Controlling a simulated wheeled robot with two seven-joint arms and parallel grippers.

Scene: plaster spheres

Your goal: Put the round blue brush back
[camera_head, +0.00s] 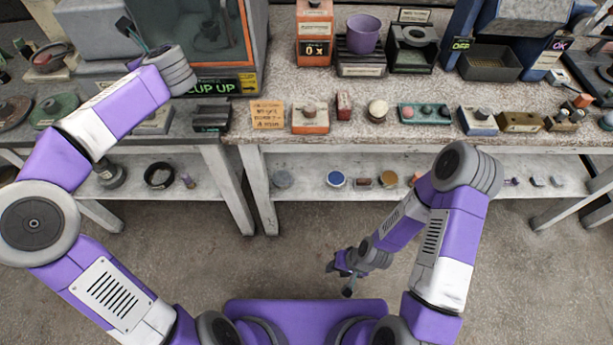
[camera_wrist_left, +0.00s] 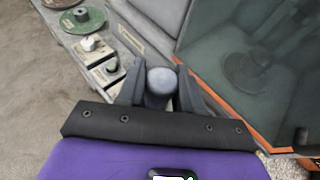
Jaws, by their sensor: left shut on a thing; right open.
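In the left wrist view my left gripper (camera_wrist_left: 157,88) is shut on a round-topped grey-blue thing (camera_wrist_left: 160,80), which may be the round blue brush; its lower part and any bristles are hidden. In the head view the left gripper (camera_head: 128,32) is small and partly hidden behind my left wrist, in front of the grey machine at the back left. My right gripper (camera_head: 338,280) is open and empty, low over the floor in front of the tables. A round blue disc with a pale rim (camera_head: 336,179) lies on the lower shelf, apart from both grippers.
An orange-framed glass cabinet (camera_head: 213,40) stands right of my left gripper; it also shows close by in the left wrist view (camera_wrist_left: 270,75). A purple cup (camera_head: 363,33) sits on a dark rack. Small blocks line the table's front edge. The lower shelf (camera_head: 310,184) has bare gaps.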

